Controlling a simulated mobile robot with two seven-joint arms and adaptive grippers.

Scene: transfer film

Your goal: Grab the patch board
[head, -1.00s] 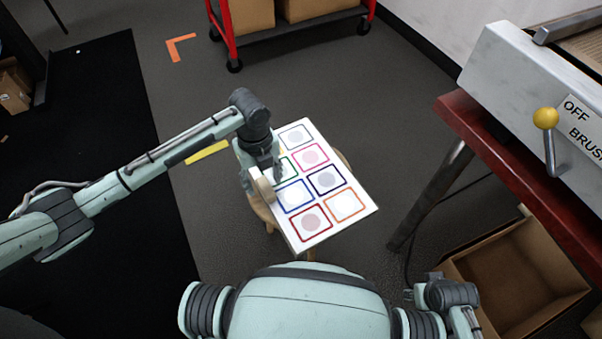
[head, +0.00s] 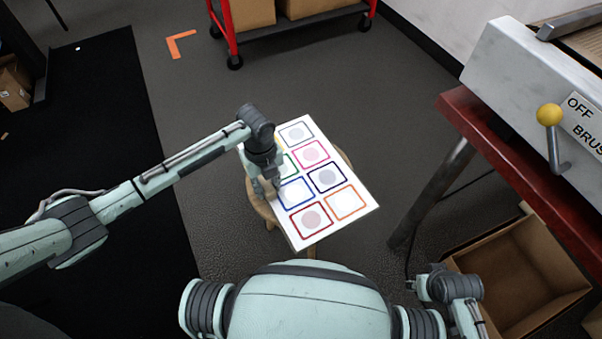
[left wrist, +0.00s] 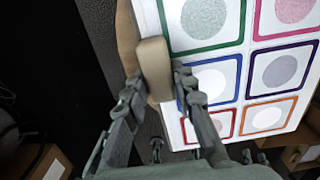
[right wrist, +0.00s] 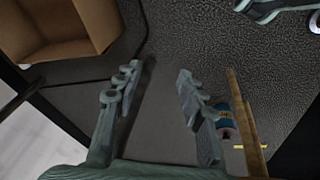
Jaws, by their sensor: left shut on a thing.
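The patch board (head: 334,213) is a white panel with several coloured square outlines, some holding round patches. It lies on a round wooden stool (head: 343,158). In the left wrist view the patch board (left wrist: 240,49) fills the upper right, and a tan rounded handle (left wrist: 154,63) stands at its near edge. My left gripper (head: 266,187) is at the board's left edge. In the left wrist view my left gripper (left wrist: 157,82) is shut on the tan handle, one finger on each side. My right gripper (right wrist: 157,80) is open and empty, away from the board.
A red bench (head: 500,150) with a grey machine (head: 515,80) stands at the right. An open cardboard box (head: 525,270) lies under it. A red cart (head: 290,30) stands at the back. Grey floor between is clear.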

